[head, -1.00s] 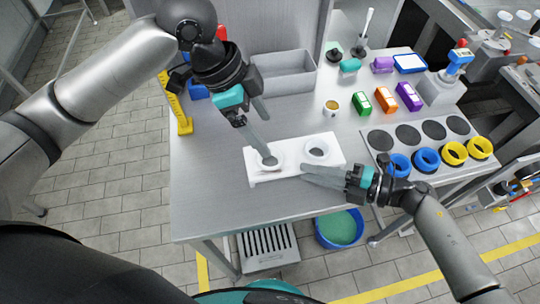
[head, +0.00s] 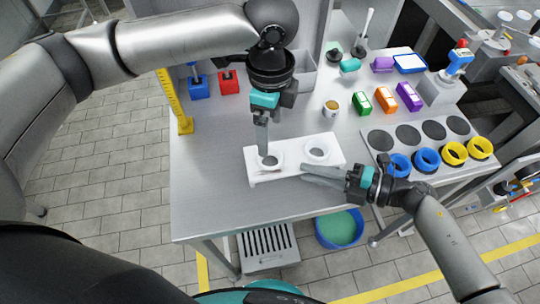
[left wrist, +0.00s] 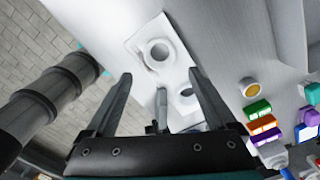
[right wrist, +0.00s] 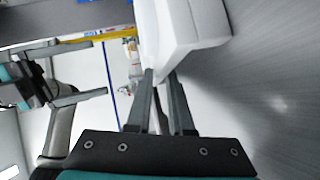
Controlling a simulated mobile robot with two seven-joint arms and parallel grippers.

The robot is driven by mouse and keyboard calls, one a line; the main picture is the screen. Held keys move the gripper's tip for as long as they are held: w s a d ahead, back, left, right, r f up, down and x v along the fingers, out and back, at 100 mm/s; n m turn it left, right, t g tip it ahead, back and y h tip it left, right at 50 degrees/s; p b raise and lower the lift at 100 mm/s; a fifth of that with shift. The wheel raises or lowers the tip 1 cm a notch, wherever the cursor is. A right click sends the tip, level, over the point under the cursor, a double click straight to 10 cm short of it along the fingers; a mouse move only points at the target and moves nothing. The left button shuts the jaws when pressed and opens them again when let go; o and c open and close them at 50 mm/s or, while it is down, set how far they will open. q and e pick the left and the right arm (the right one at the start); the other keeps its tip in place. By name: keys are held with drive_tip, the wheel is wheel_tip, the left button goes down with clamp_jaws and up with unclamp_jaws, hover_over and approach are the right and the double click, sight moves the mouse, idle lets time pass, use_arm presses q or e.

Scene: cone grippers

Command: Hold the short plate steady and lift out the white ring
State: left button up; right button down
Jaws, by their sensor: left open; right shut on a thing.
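The short white plate (head: 293,172) lies on the steel table with two round openings. The white ring (head: 270,161) sits around the left opening; in the left wrist view the ring (left wrist: 160,51) stands a little proud of the plate. My left gripper (head: 263,150) is open and empty, pointing down just over the ring, and its fingers partly hide it in the head view. My right gripper (head: 305,172) is shut on the plate's near edge, right of its middle. The right wrist view shows its fingers against the plate's side (right wrist: 195,28).
A yellow-topped cup (head: 331,107) and green, orange and purple blocks (head: 385,99) stand right of the plate. A panel of dark discs with blue and yellow rings (head: 453,152) lies further right. A grey bin (head: 303,72) is behind my left arm. The table left of the plate is clear.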

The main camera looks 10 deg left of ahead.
sight(270, 151)
use_arm(q)
drive_tip(key=shift+f, duration=3.95)
use_arm(e)
drive_tip(key=shift+f, duration=0.1)
use_arm(q)
drive_tip(key=shift+c, duration=0.2)
drive_tip(key=c, duration=0.7)
drive_tip(key=shift+r, duration=2.55)
drive_tip(key=shift+c, duration=0.3)
use_arm(e)
drive_tip(key=c, duration=0.7)
unclamp_jaws()
